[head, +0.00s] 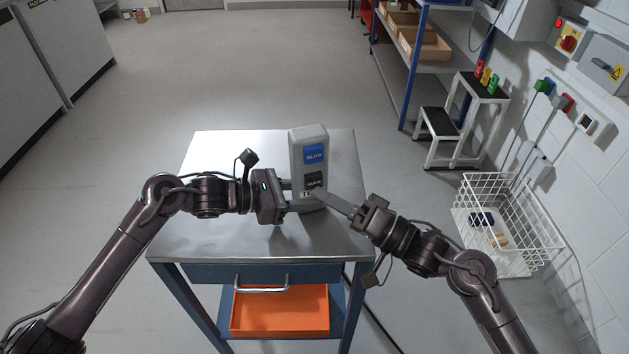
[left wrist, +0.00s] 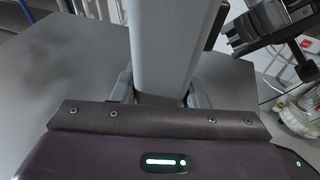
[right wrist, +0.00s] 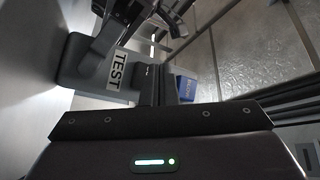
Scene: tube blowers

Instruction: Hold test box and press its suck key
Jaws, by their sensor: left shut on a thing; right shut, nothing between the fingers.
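The test box (head: 309,143) is a tall grey box standing upright on the metal table top (head: 220,225). It has a blue BLOW key (head: 314,154) above a black SUCK key (head: 314,181), with a TEST label below. My left gripper (head: 291,195) is shut on the box from the left; the box also shows between its fingers in the left wrist view (left wrist: 163,45). My right gripper (head: 322,196) is shut and empty. Its fingertips are at the lower edge of the SUCK key; whether they touch is unclear. In the right wrist view the TEST label (right wrist: 117,70) shows, and the fingers hide the SUCK key.
The table has a blue drawer with a metal handle (head: 262,287) and an orange tray (head: 279,311) below. A step stool (head: 463,125) and a shelf with boxes stand at back right. The table top around the box is clear.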

